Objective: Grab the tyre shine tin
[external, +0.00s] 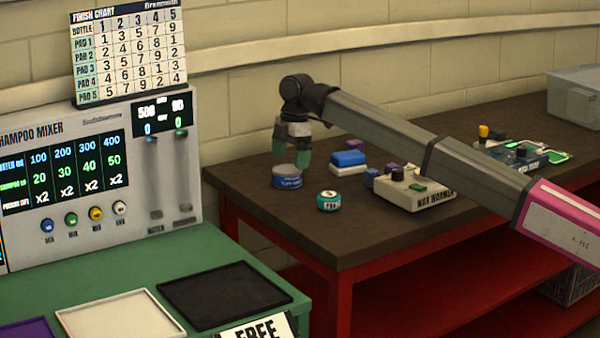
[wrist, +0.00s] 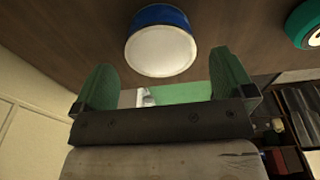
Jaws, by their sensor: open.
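A round blue tin (external: 287,181) with a pale grey lid stands upright on the brown bench near its left end. Its label is too small to read surely, so I cannot tell whether it is the tyre shine tin. My gripper (external: 291,160) points down just above the blue tin, open and empty, with green fingers. In the wrist view, the blue tin (wrist: 158,42) lies beyond the fingertips (wrist: 164,75), between their lines and not touching. The teal tin (wrist: 306,24) is at the upper right.
A clear box (external: 575,98) is at the far right. The shampoo mixer (external: 100,180) stands left on a green counter (external: 210,255). The bench's front left corner is clear.

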